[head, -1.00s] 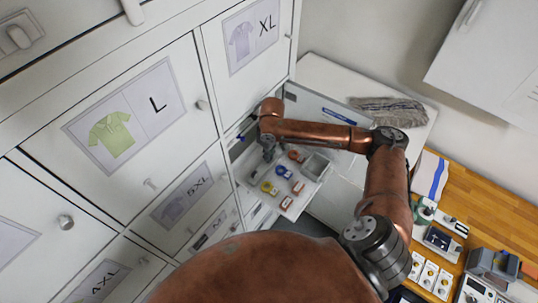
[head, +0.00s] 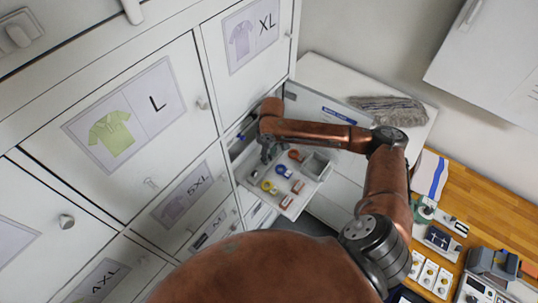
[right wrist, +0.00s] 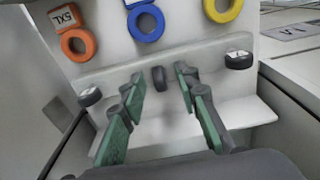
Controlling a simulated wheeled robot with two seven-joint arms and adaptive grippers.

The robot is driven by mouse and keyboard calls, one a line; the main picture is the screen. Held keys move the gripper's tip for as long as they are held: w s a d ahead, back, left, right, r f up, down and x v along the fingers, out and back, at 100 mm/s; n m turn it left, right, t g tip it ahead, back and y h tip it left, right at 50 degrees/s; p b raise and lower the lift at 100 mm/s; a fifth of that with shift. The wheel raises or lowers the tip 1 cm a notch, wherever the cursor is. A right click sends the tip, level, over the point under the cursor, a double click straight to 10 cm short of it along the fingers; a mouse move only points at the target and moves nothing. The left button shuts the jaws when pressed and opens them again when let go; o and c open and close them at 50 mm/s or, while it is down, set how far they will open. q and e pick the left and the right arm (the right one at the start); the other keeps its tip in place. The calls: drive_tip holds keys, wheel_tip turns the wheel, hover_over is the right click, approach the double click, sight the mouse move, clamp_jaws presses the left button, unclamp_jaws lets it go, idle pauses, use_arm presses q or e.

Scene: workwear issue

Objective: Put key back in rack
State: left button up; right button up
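The white key rack (head: 305,197) stands out from the cabinet front. It carries coloured ring-shaped key tags, among them yellow (head: 268,186), blue (head: 283,171) and orange (head: 295,155). In the right wrist view an orange tag marked 5XL (right wrist: 77,43), a blue tag (right wrist: 146,24) and a yellow tag (right wrist: 222,8) show at the top. My right gripper (head: 267,152) is at the rack's cabinet-side edge. Its green-padded fingers (right wrist: 159,92) are apart, with a small dark peg (right wrist: 159,78) between them and no key in them. My left gripper is out of view.
Cabinet doors (head: 160,100) with size labels rise at the left. A folded grey cloth (head: 390,111) lies on the white surface behind. A wooden bench (head: 490,215) with devices is at the right.

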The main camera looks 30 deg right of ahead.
wheel_tip(320, 180, up, 12)
drive_tip(key=shift+s, duration=0.25)
idle(0.4)
